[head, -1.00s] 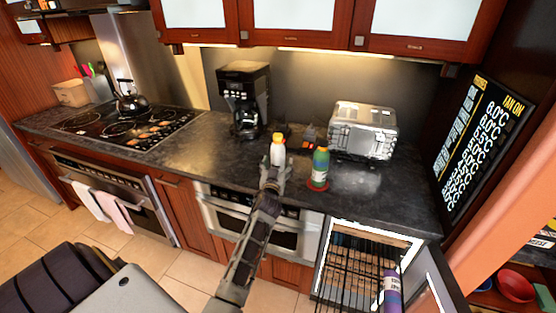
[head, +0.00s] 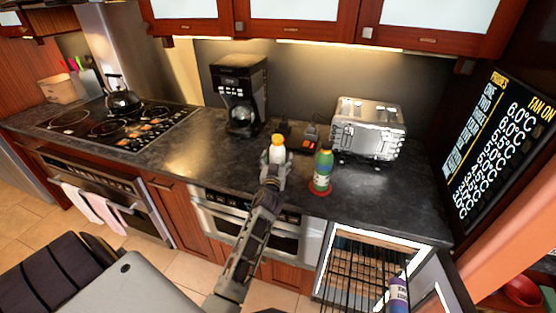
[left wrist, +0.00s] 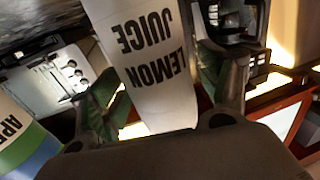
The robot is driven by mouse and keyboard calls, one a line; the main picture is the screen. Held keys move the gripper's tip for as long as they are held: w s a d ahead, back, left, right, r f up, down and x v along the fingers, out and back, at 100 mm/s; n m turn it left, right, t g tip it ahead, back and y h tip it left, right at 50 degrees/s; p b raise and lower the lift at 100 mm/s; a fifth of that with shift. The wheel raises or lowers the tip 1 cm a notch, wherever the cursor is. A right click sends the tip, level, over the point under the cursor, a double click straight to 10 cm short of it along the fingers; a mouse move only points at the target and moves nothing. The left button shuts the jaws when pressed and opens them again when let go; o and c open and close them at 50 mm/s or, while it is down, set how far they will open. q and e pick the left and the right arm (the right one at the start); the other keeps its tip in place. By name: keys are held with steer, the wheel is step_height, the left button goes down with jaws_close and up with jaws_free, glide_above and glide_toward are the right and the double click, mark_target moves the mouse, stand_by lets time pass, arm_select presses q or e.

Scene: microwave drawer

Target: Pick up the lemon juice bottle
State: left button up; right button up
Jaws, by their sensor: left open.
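The lemon juice bottle (head: 277,151) is white with a yellow cap and is at the counter's front part, in front of the coffee maker. In the left wrist view the white bottle (left wrist: 150,60) shows its "LEMON JUICE" label upside down. My left gripper (head: 275,172) is at the bottle from the front and hides its lower part. In the left wrist view the left gripper (left wrist: 155,88) is open, with one finger on each side of the bottle. I cannot tell whether the fingers touch it. My right gripper is not in view.
Behind are a coffee maker (head: 239,95) and a silver toaster (head: 367,127). An open, lit fridge (head: 365,275) is below right, with a purple bottle (head: 398,295). The counter (head: 390,190) right of the green bottle is clear.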

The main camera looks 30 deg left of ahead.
arm_select(q)
steer(key=shift+s+d+r, duration=0.1)
steer(key=shift+s+r, duration=0.05)
steer(key=shift+c, duration=1.1)
steer(key=c, duration=1.2)
